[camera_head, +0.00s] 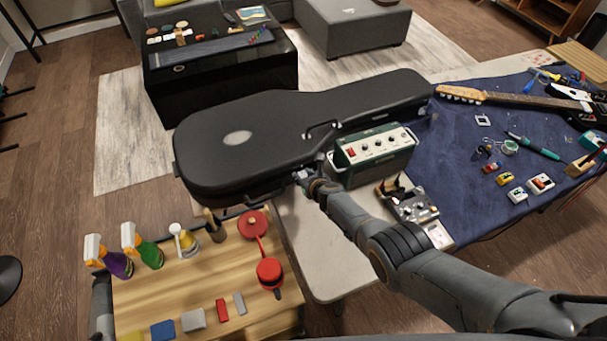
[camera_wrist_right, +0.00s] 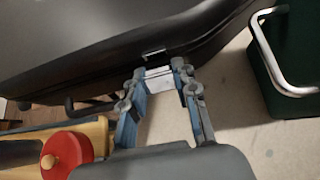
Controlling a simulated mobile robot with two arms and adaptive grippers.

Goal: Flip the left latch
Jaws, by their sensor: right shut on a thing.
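The black guitar case (camera_head: 290,125) lies closed on the light table, its wide body at the left and its neck at the upper right. My right gripper (camera_head: 308,176) is at the near side of the case, by its rim. In the right wrist view the two blue-grey fingertips (camera_wrist_right: 160,78) are on either side of a small silver latch (camera_wrist_right: 157,73) on the case (camera_wrist_right: 110,45), shut on it. The fingers partly cover the latch, and its exact angle is hard to tell. My left gripper is not in view.
A green amplifier (camera_head: 374,155) stands close to the right of my gripper, and its handle (camera_wrist_right: 270,60) shows in the wrist view. A pedal (camera_head: 412,207) sits behind my forearm. A wooden cart (camera_head: 190,285) with spray bottles and a red pot (camera_head: 253,224) is at the lower left.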

